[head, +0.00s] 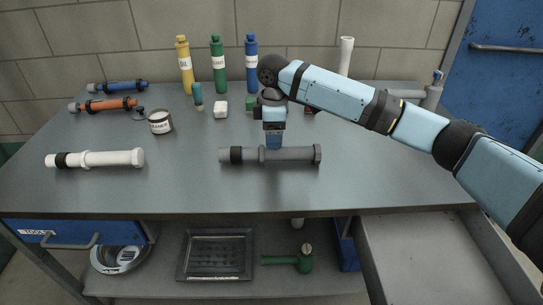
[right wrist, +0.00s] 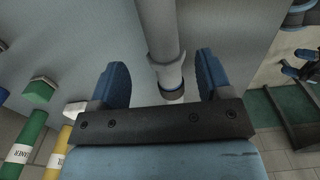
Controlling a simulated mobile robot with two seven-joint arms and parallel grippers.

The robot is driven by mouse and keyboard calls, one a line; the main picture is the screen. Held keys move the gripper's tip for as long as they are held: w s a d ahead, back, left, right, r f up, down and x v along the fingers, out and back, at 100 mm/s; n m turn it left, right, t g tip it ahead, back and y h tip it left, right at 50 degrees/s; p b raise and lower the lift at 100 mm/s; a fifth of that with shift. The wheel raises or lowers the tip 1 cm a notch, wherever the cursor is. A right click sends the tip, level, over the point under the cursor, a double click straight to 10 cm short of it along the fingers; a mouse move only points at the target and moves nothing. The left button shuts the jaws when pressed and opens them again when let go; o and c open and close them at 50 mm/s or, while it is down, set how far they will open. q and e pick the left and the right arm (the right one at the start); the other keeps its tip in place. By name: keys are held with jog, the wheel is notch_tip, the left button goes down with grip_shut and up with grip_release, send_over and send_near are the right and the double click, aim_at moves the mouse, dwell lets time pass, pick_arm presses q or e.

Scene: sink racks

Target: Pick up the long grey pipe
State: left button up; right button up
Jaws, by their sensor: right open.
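The long grey pipe (head: 292,154) lies crosswise on the workbench in the head view, with a dark band near its left end and a collar at its right end. My right gripper (head: 273,145) points down over the pipe's middle. In the right wrist view the gripper (right wrist: 161,75) is open, with one blue finger on each side of a grey pipe (right wrist: 160,30) that runs between them. The fingers look apart from the pipe; how far they reach down its sides is hard to tell. My left gripper is not in view.
A white pipe (head: 110,158) lies to the left on the bench (head: 190,190). A tin (head: 160,122), a white block (head: 221,110) and yellow, green and blue bottles (head: 251,66) stand behind. An open drawer (head: 430,255) juts out below right. The bench front is clear.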

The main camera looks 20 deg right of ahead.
aim_at(270, 155)
jog(key=f, duration=0.3)
jog(key=f+b, duration=0.1)
jog(key=f, duration=0.1)
jog(key=shift+s+a+f, duration=0.1)
jog(key=shift+a+f, duration=0.1)
jog(key=shift+f, duration=0.2)
jog(key=c, duration=1.1)
